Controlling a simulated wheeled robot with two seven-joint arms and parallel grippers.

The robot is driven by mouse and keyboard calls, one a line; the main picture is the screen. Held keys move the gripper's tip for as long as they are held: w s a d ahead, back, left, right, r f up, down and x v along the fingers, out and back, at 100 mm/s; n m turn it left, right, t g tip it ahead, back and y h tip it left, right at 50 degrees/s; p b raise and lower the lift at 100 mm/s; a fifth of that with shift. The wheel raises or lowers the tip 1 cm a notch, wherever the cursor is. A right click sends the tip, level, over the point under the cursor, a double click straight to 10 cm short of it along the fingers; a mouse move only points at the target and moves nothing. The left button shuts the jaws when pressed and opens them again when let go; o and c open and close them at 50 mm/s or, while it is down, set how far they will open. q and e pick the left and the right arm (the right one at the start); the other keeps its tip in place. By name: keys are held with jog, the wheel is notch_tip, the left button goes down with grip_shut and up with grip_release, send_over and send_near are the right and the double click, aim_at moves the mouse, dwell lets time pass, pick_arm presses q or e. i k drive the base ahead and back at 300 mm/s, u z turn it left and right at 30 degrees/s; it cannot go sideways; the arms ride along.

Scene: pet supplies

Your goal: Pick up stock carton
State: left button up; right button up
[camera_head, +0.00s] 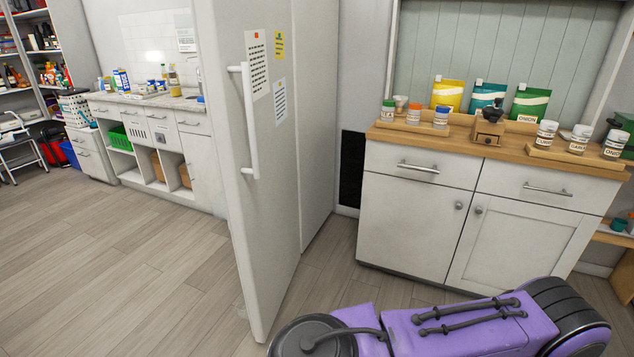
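I cannot make out a stock carton for certain in the head view. Several small bottles and packs stand on the far counter (150,97) at the upper left, too small to identify; a blue and white pack (122,79) is among them. Neither of my grippers is in view. A purple and black part of my own body crosses the bottom right and hides the floor there.
A tall white door (262,210) with a long handle stands open in the middle. A white cabinet (420,220) at right bears jars, a small grinder (488,126) and yellow (447,93), teal and green pouches. Wooden floor (120,270) at left is clear.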

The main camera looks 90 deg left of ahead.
aim_at(120, 75)
jog(key=u, duration=3.05)
jog(key=i, duration=1.65)
